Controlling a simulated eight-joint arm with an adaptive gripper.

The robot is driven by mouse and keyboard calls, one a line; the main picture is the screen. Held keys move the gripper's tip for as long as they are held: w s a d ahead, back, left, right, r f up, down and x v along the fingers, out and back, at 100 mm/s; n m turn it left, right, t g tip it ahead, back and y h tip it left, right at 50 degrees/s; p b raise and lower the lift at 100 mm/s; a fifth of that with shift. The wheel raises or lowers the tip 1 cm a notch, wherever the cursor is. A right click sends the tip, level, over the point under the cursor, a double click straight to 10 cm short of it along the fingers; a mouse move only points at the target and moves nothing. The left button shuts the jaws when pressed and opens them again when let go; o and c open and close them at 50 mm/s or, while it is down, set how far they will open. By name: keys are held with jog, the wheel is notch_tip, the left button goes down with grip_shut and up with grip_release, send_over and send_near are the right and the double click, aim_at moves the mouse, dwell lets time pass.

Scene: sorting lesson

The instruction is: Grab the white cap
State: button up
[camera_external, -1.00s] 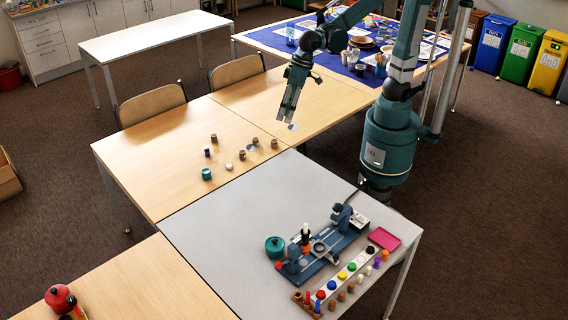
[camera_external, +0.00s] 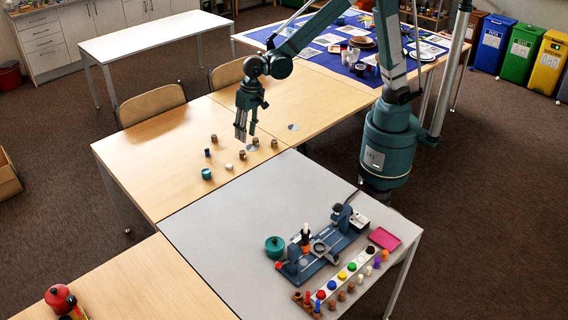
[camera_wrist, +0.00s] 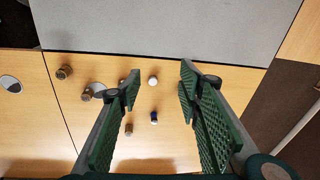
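A small white cap (camera_external: 229,167) lies on the wooden table, left of the grey table's far edge. It also shows in the wrist view (camera_wrist: 153,80), where it appears between my fingertips but well below them. My gripper (camera_external: 246,137) is above the wooden table, pointing down, up and to the right of the cap in the outside view. In the wrist view, my gripper (camera_wrist: 160,74) has its two fingers spread wide with nothing between them.
Near the cap are several brown corks (camera_external: 242,155), a blue-sided piece (camera_external: 207,153) and a teal pot (camera_external: 206,174). The grey table (camera_external: 205,222) holds a blue device (camera_external: 325,252) and a row of coloured caps.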

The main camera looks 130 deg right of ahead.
aim_at(229, 165)
jog(key=d+f+m, duration=0.1)
jog(key=d+f, duration=0.3)
jog(key=f, duration=0.1)
jog(key=w+d+f+m+g+b, duration=0.1)
jog(key=d+f+m, duration=0.1)
jog(key=d+f, duration=0.2)
jog(key=w+d+f+m, duration=0.1)
jog(key=d+f+m, duration=0.1)
jog(key=d+f, duration=0.3)
jog(key=shift+w+f+g+y, duration=0.2)
jog(key=shift+f+g+y, duration=0.15)
jog(key=shift+f, duration=0.3)
jog(key=shift+f+b, duration=0.4)
jog(key=shift+f, duration=0.9)
jog(key=shift+f+b, duration=0.75)
jog(key=shift+f, duration=1.85)
jog(key=c, duration=0.7)
